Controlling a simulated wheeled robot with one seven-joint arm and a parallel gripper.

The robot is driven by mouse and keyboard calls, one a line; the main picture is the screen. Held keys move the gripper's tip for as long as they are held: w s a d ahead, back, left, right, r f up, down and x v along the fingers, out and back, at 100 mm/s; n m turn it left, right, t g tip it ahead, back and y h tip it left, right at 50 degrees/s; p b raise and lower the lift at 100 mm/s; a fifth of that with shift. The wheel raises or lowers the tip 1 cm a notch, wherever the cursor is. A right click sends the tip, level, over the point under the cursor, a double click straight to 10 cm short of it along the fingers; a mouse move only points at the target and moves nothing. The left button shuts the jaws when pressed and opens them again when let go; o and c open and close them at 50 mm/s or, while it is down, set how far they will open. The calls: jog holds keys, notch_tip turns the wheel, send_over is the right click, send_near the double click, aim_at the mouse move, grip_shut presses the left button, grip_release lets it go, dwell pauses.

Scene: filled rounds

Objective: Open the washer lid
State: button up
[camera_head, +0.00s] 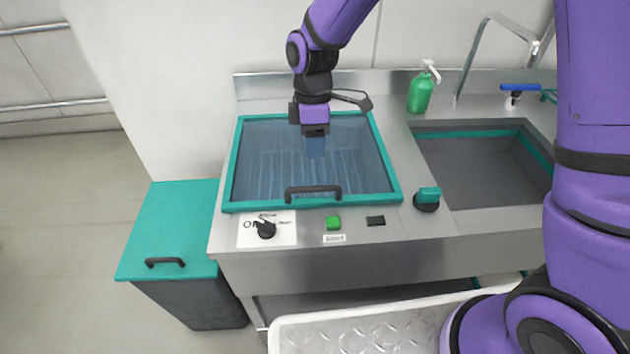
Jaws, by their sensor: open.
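The washer lid (228,165) is a bluish see-through panel in a teal frame. It lies flat and shut in the steel counter, with faint rack-like lines showing beneath it. Its black bar handle (313,188) is on the front edge, near the middle. My gripper (315,150) points down over the panel, behind the handle and apart from it in the picture. It is open, with nothing seen between the fingers. Its exact height above the panel is hard to judge.
A sink (480,165) with a tap (470,55) is at right, beside a green soap bottle (420,93). A black knob (266,229), green button (333,222) and teal-topped knob (427,199) sit near the lid. A teal-lidded bin (172,225) stands left; floor beyond is clear.

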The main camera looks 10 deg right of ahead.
jog(key=f, duration=0.3)
jog(key=s+f, duration=0.1)
jog(key=f, duration=0.2)
jog(key=s+f, duration=0.1)
jog(key=f, duration=0.3)
grip_shut()
